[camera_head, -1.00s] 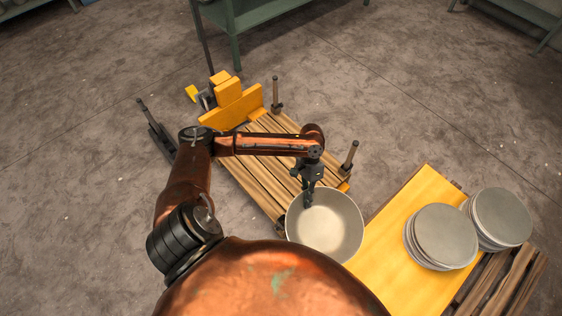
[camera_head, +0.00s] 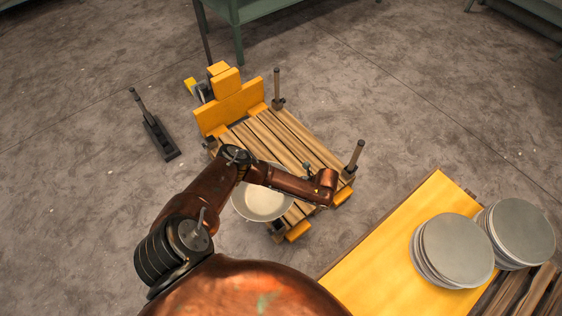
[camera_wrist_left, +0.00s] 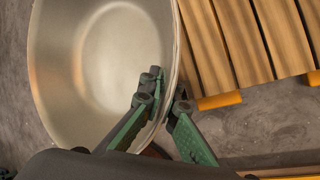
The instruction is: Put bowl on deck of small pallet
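The metal bowl (camera_head: 262,205) is at the lower left side of the small pallet's slatted wooden deck (camera_head: 290,135) in the head view, partly behind my left arm. In the left wrist view the bowl (camera_wrist_left: 100,60) hangs tilted beside the deck slats (camera_wrist_left: 235,40), its rim overlapping their edge in the picture. I cannot tell whether they touch. My left gripper (camera_wrist_left: 168,95) is shut on the bowl's rim, one finger inside and one outside. The arm mostly hides this gripper in the head view. My right gripper is not in view.
The pallet has upright posts (camera_head: 355,158) and a yellow end board (camera_head: 230,105). A yellow-topped platform (camera_head: 375,260) with stacks of grey discs (camera_head: 455,250) stands at the lower right. A dark lever device (camera_head: 155,130) is on the floor at left. A green table (camera_head: 270,12) stands behind.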

